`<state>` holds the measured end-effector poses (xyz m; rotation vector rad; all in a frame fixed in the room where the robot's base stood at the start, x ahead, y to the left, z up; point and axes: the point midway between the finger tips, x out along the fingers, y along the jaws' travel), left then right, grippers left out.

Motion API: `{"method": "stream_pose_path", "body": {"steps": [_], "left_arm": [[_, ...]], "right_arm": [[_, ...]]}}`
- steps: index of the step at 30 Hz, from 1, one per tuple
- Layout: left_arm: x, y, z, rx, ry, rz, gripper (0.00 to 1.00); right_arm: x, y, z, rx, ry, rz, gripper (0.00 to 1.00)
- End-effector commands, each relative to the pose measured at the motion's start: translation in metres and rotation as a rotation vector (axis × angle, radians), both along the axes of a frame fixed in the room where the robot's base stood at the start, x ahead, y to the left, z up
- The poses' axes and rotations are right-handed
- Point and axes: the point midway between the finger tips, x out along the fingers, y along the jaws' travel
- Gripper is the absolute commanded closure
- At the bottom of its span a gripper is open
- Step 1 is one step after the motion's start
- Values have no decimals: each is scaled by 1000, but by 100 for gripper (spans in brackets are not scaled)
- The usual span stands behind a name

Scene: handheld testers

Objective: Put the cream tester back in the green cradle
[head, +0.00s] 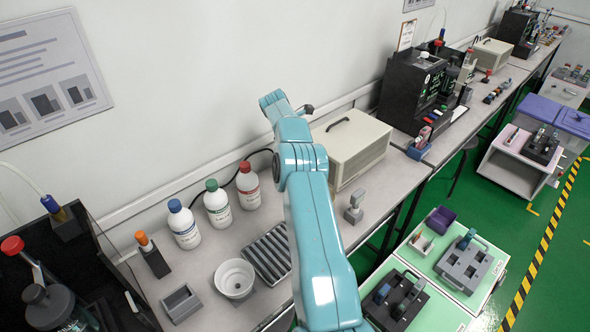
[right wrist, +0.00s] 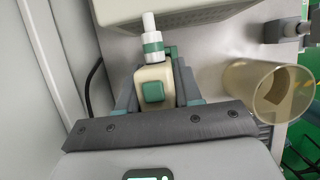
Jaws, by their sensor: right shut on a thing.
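In the right wrist view my right gripper (right wrist: 157,84) is shut on the cream tester (right wrist: 152,72). The tester has a green square button, a green collar and a white tip pointing toward the top of the picture. In the head view my teal right arm reaches up the middle to the wall side of the bench; its fingers and the tester are hidden there. I cannot make out a green cradle in either view. My left gripper is not in view.
A cream instrument box (head: 352,145) stands beside my right arm. A grey stand (head: 354,207) is in front of it. A translucent amber cup (right wrist: 268,90) is right of the gripper. Several bottles (head: 217,203), a white bowl (head: 234,279) and a ribbed grey tray (head: 266,256) occupy the bench left.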

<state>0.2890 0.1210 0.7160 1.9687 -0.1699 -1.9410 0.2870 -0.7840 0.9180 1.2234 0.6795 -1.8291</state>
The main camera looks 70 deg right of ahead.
Motion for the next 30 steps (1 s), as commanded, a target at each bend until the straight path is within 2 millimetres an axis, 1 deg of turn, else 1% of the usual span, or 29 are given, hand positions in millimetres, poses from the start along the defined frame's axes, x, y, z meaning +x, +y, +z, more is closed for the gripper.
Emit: {"method": "stream_pose_path", "body": {"steps": [5, 9, 12, 15, 22, 26, 27, 28, 29, 30], "left_arm": [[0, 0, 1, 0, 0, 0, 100], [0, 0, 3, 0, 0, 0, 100], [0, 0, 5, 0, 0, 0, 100], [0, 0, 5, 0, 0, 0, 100], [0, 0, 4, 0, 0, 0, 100], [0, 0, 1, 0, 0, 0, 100], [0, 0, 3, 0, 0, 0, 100], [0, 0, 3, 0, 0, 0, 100], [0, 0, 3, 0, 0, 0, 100], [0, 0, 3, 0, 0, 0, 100]], "right_arm": [[2, 0, -18, 1, 1, 1, 100], [3, 1, -45, 3, 4, 1, 100], [3, 0, -60, 2, 2, 1, 100], [4, 0, -65, 0, 0, 0, 100], [4, 0, -66, 0, 0, 0, 100], [4, 0, -71, 0, 0, 0, 100], [4, 0, -70, 1, 1, 1, 53], [4, 0, -70, 1, 1, 1, 43], [4, 0, -70, 1, 1, 1, 40], [4, 0, -70, 1, 1, 1, 40]]}}
